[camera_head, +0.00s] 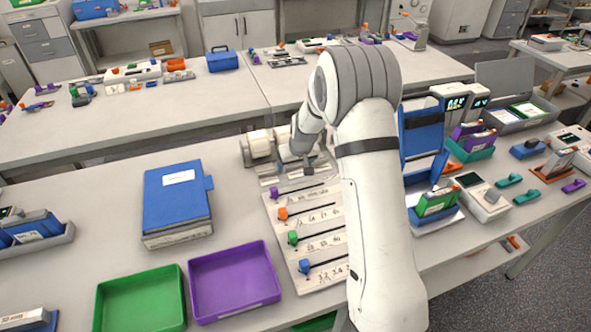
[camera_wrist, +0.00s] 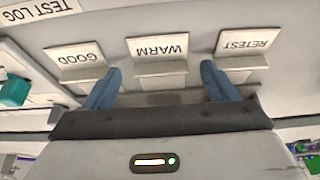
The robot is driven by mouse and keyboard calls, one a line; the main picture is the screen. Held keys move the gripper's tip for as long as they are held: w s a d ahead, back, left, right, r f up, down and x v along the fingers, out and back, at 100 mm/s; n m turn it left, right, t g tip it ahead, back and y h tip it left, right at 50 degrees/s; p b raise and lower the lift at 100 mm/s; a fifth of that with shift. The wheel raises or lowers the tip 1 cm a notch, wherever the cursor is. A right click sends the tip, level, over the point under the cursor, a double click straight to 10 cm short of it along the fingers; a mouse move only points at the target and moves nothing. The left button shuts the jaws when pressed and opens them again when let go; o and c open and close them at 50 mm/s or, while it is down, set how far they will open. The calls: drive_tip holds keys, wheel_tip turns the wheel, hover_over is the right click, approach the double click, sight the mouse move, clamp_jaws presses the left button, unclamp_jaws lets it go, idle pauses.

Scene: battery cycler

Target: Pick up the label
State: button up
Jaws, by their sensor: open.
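In the wrist view three white label cards stand in a row on small pale holders, their print upside down: GOOD (camera_wrist: 77,54), WARM (camera_wrist: 158,46) and RETEST (camera_wrist: 243,42). My gripper (camera_wrist: 159,68) is open, with two blue fingers and nothing between the tips but the WARM label and its holder. The left finger overlaps the edge of the GOOD holder and the right finger the edge of the RETEST holder. I cannot tell whether the fingers touch anything. In the head view my gripper (camera_head: 296,158) is beside cream rolls (camera_head: 259,146), and the labels are mostly hidden.
A pale board with coloured sliders (camera_head: 305,228) lies in front of my gripper. A blue binder (camera_head: 176,200), a purple tray (camera_head: 233,282) and a green tray (camera_head: 140,301) are to the left. Blue stands and devices (camera_head: 423,140) crowd the right. Bare table shows left of the rolls.

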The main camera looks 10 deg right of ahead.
drive_tip(key=shift+f, duration=0.2)
drive_tip(key=shift+c, duration=0.3)
drive_tip(key=c, duration=1)
